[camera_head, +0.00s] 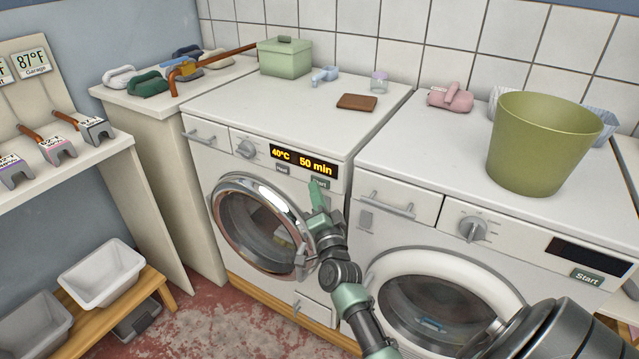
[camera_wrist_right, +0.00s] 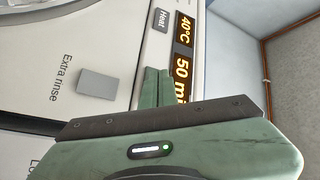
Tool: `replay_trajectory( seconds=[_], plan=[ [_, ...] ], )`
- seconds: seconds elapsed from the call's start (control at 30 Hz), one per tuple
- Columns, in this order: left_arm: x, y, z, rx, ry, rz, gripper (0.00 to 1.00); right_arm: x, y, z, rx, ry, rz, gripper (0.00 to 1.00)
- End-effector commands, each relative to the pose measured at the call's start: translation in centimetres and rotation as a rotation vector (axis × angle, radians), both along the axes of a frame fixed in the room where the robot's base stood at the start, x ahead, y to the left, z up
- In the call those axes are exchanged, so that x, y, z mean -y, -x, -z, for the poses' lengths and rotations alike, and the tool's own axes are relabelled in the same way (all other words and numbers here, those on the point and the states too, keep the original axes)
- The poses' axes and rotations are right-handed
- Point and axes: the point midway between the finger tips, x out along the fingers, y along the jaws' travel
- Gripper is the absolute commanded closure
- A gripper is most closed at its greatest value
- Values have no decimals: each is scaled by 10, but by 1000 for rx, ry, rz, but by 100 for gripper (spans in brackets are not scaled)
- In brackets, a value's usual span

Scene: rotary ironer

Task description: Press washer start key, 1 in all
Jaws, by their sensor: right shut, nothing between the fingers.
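The left white front-loading machine (camera_head: 280,115) has a lit display (camera_head: 303,161) reading 40°C and 50 min; the display also shows in the wrist view (camera_wrist_right: 182,68). Its start key (camera_head: 320,183) sits below the display, partly covered by my right gripper (camera_head: 317,190). In the wrist view my right gripper (camera_wrist_right: 153,88) has its green fingers together and empty, close to the panel beside the display. The start key is hidden there behind the fingers. I cannot tell whether the fingertips touch it. My left gripper is not in view.
A heat key (camera_head: 282,169) lies left of the start key. The right machine (camera_head: 450,165) has a dark display and its own Start key (camera_head: 587,278). A green bin (camera_head: 540,145) stands on it. The left machine's round door (camera_head: 245,225) is shut below my gripper.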

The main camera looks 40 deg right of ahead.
Motion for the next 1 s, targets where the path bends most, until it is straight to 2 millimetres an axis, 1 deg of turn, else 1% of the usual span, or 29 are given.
replay_trajectory(
  seconds=[0.7,1.0],
  plan=[
    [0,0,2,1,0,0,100,8,-3,0,1,0,0,100],
    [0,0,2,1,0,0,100,8,-3,0,1,0,2,100]
  ],
)
